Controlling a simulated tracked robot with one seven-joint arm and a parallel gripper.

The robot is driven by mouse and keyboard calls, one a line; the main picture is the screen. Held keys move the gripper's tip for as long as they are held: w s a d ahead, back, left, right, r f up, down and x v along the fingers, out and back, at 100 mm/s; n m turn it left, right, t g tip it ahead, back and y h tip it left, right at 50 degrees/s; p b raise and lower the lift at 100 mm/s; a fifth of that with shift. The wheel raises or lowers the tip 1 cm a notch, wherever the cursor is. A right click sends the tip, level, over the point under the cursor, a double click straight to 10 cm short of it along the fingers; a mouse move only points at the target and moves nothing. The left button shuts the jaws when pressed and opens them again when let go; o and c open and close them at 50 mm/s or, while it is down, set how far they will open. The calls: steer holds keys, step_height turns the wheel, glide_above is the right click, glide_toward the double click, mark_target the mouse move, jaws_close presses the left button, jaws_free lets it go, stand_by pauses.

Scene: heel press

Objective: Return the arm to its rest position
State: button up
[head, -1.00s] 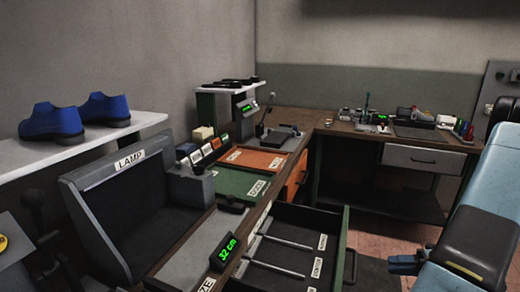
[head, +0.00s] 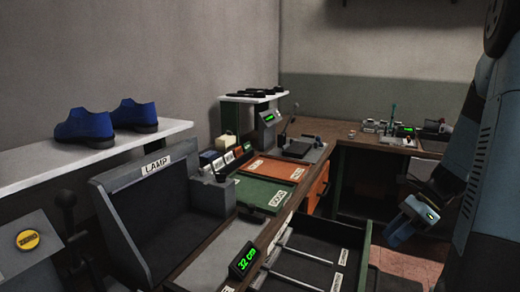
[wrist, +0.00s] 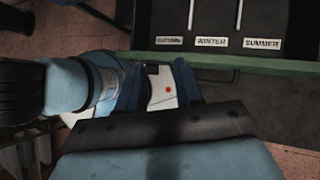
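My gripper (head: 400,234) hangs at the right of the head view, pointing down and to the left, beside the open drawer and in front of the workbench. In the wrist view my gripper (wrist: 158,85) shows two dark blue fingers standing apart, with nothing held between them. A white and light blue surface, seemingly part of my own body, shows behind the gap. My light blue arm fills the right edge of the head view.
The open drawer (head: 362,275) has labelled compartments; its labels show in the wrist view too. The lamp box (head: 150,215), a shelf (head: 40,160) with blue shoes (head: 84,125), and a green tray (head: 263,194) stand left. Floor (head: 410,266) shows below my gripper.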

steer(key=s+a+r+n+t+h, duration=0.3)
steer(key=s+a+r+n+h, duration=0.1)
steer(key=r+n, duration=0.5)
steer(key=s+a+r+n+t+h, duration=0.3)
steer(key=s+a+r+n, duration=0.4)
steer(key=n, duration=0.5)
steer(key=shift+s+a+r+h, duration=0.3)
steer(key=shift+r+h, duration=0.2)
steer(key=shift+r, duration=0.4)
